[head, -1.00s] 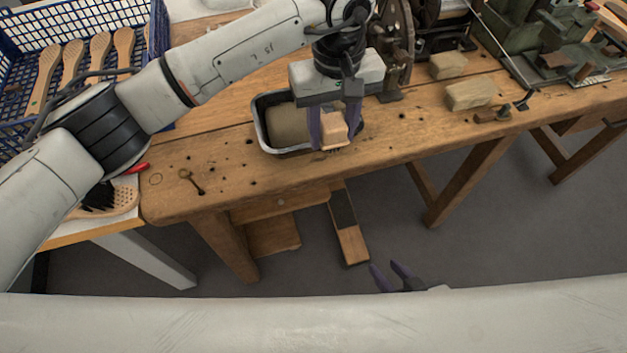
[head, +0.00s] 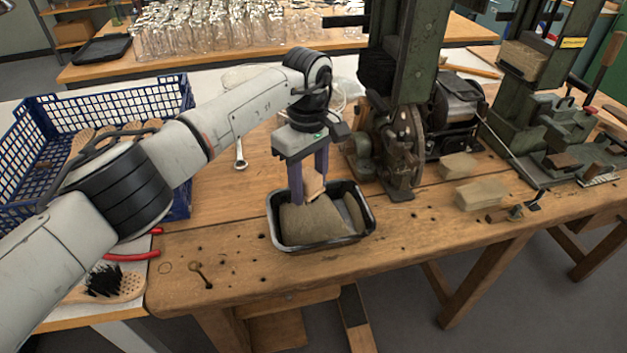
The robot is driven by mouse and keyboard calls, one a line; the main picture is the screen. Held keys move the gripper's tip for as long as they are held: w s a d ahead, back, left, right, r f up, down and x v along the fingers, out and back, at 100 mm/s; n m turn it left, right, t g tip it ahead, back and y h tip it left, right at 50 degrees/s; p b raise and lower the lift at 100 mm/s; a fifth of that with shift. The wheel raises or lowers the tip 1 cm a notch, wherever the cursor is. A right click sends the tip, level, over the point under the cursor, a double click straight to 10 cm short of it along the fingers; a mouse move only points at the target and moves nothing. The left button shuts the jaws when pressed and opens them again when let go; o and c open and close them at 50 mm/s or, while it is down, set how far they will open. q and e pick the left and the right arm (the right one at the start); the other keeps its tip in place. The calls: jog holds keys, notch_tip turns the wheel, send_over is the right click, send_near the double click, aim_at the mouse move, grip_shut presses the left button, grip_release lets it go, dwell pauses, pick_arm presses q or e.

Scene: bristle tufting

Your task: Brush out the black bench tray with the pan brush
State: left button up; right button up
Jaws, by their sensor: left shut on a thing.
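The black bench tray (head: 276,226) sits on the wooden bench near its front edge. A tan-brown mass (head: 312,222) covers much of its floor; I cannot tell what it is. My left gripper (head: 309,186) is over the tray's back left part, fingers pointing down. It is shut on a light wooden block (head: 314,184), which looks like the pan brush. Its underside and any bristles are hard to make out, and I cannot tell whether it touches the tray's contents. My right gripper is not in view.
A grinder-like machine (head: 394,142) stands behind the tray to the right, with pale blocks (head: 480,193) beside it. A blue crate (head: 150,100) is at left, behind my left arm. A black-bristled brush (head: 112,283) lies at lower left.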

pick_arm(q)
jog(key=shift+f, duration=3.05)
